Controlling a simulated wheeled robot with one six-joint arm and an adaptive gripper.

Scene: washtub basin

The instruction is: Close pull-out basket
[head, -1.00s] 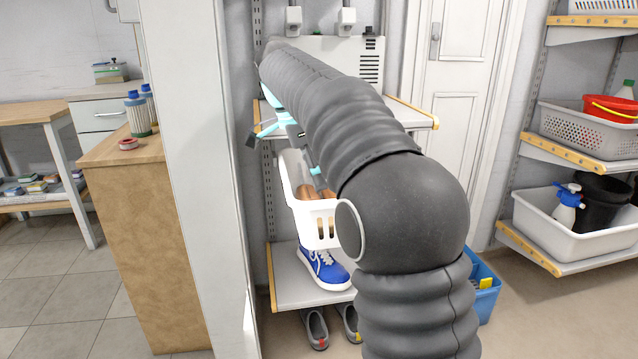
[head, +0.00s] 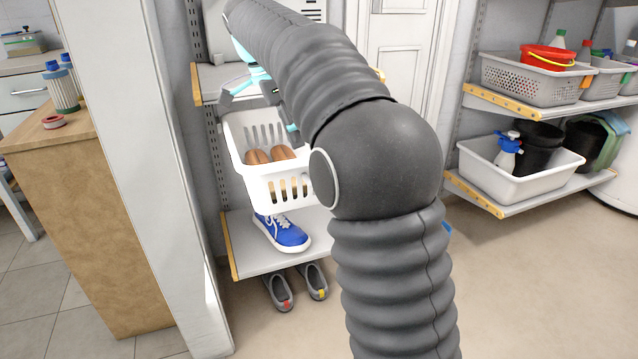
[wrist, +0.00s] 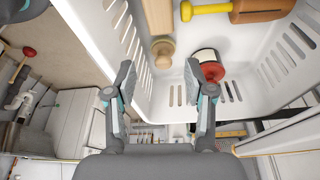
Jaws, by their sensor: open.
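The white slotted pull-out basket (head: 288,189) is pulled out from the shelf unit, above a blue shoe. Two brown rounded things (head: 270,154) lie inside it. A wooden rod, a yellow-handled tool and a red-topped thing lie in the basket.
A blue shoe (head: 282,232) stands on the lower shelf (head: 252,255), with grey shoes (head: 279,290) on the floor below. A white upright panel (head: 140,170) stands close on the left, beside a wooden cabinet (head: 85,220). Floor at the lower right is clear.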

